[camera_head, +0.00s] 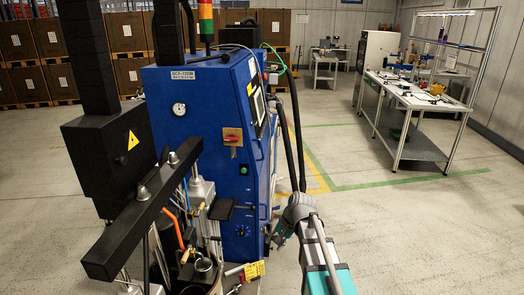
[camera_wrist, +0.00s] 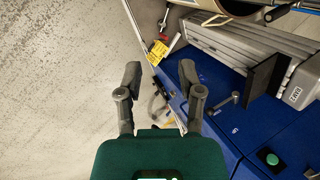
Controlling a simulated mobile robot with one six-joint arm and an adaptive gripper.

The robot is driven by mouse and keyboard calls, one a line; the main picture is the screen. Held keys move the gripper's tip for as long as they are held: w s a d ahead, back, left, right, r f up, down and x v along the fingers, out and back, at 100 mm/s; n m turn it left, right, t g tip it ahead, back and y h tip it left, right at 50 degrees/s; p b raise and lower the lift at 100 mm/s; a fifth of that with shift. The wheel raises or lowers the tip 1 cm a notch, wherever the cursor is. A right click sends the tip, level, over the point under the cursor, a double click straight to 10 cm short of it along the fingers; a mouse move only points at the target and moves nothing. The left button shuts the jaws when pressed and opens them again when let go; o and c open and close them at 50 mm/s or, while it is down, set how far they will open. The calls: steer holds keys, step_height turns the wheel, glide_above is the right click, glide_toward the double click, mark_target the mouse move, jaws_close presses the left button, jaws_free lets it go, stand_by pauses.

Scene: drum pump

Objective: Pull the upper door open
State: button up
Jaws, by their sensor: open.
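The blue pump cabinet (camera_head: 210,110) stands left of centre in the head view, with a gauge, a red and yellow switch and dark handles on it. Its blue panels (camera_wrist: 290,125) fill the right of the wrist view. A small grey lever (camera_wrist: 225,107) sticks out of the blue surface there, right of my gripper. I cannot tell which panel is the upper door; no panel visibly stands ajar. My gripper (camera_wrist: 158,78) is open and empty, its two dark fingers apart and clear of the lever. In the head view my gripper is mostly hidden beside the cabinet.
A black plate (camera_wrist: 262,82) juts from the cabinet right of my gripper. A yellow tag (camera_head: 254,270) hangs near the cabinet's foot. Dark hoses (camera_head: 290,125) drop along the cabinet's right side. A workbench (camera_head: 420,105) stands at the back right.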

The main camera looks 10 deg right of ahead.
steer(key=w+d+r+m+t+y, duration=0.25)
steer(key=w+r+m, duration=0.2)
steer(key=w, duration=0.55)
steer(key=w+d+r+m+t+y, duration=0.1)
steer(key=w+r+m+y, duration=0.3)
steer(key=w, duration=0.6)
steer(key=w+d+r+m+t+y, duration=0.1)
steer(key=w+d+r+m+y, duration=0.1)
steer(key=w+d+r+m, duration=0.1)
steer(key=w+d+r+m+t+y+b, duration=0.1)
steer(key=w+d+r+m, duration=0.3)
steer(key=w, duration=0.5)
steer(key=d+m+t+y, duration=0.1)
steer(key=d, duration=0.1)
steer(key=shift+w+d+y, duration=0.25)
steer(key=shift+d+y, duration=0.1)
steer(key=shift+d, duration=0.05)
steer(key=shift+a+r+m, duration=0.1)
steer(key=shift+m, duration=0.15)
steer(key=x, duration=1.3)
steer(key=shift+w+a+r, duration=0.1)
steer(key=shift+w+a, duration=0.1)
steer(key=shift+w, duration=0.1)
steer(key=shift+c, duration=0.2)
jaws_close()
